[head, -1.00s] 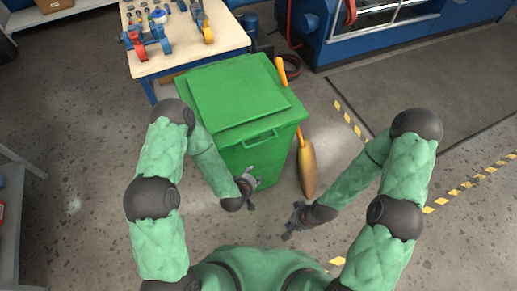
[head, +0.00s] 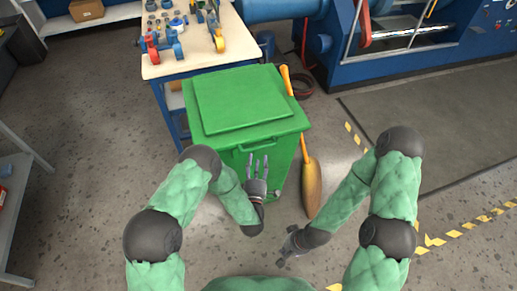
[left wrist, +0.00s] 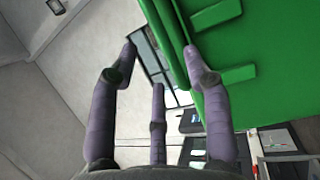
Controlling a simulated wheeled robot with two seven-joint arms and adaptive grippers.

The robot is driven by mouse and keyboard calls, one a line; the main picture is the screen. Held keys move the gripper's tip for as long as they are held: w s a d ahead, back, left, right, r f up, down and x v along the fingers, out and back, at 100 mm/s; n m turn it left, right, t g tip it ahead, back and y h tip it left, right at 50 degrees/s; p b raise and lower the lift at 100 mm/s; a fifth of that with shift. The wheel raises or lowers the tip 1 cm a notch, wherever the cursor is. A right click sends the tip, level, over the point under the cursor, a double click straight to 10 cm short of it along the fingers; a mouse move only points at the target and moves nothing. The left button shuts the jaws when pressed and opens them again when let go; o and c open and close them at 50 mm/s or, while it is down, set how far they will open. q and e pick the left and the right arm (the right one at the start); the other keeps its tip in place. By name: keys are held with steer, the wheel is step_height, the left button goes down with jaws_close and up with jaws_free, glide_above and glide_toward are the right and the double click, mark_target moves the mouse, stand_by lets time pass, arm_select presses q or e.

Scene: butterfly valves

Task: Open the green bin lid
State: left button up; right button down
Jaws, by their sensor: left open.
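The green bin (head: 285,160) stands upright in front of me in the head view, with its green lid (head: 240,98) lying shut on top. A bar handle (head: 266,143) is on the front just below the lid's front edge. My left gripper (head: 257,162) is open and empty, fingers pointing up, in front of the bin just below the handle. In the left wrist view its spread fingers (left wrist: 160,62) reach up beside the green bin (left wrist: 240,45); I cannot tell whether they touch it. My right gripper (head: 285,253) hangs low, away from the bin; its jaws are too small to judge.
A broom (head: 311,180) with an orange handle leans at the bin's right side. A workbench (head: 180,68) with valves and small parts stands behind the bin. A blue machine (head: 425,50) stands at the back right. The floor to the right is open.

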mark_target(259, 148)
arm_select(q)
steer(key=b+x, duration=0.1)
steer(key=x, duration=0.5)
steer(key=shift+w, duration=0.4)
steer(key=shift+c, duration=0.3)
jaws_close()
